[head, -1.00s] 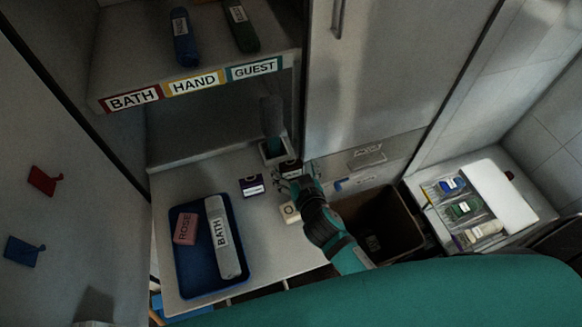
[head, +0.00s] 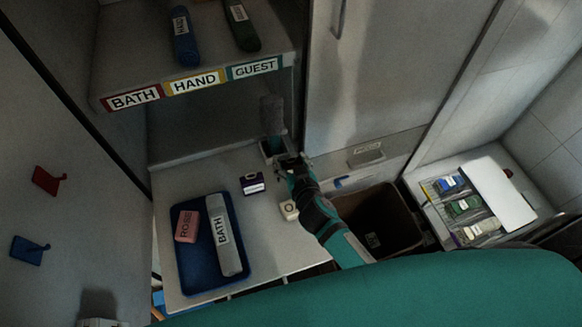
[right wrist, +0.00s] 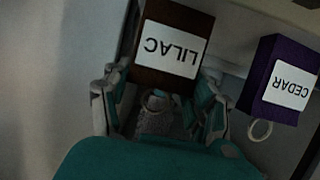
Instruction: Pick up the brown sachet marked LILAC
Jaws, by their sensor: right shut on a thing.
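The brown sachet marked LILAC (right wrist: 178,28) shows upside down between the fingers of my right gripper (right wrist: 165,105) in the right wrist view. The gripper is shut on it, one finger on each side. In the head view my right gripper (head: 292,165) is beside the small square holder at the back of the counter, and the sachet is mostly hidden by it. Whether the sachet is clear of the counter I cannot tell. My left gripper is not in view.
A purple sachet marked CEDAR (head: 252,183) stands close by, also in the right wrist view (right wrist: 283,80). A small square holder (head: 272,148) is behind. A cream item (head: 289,210) lies near my forearm. A blue tray (head: 190,278) holds a pink ROSE block and BATH roll. A bin (head: 395,215) is right.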

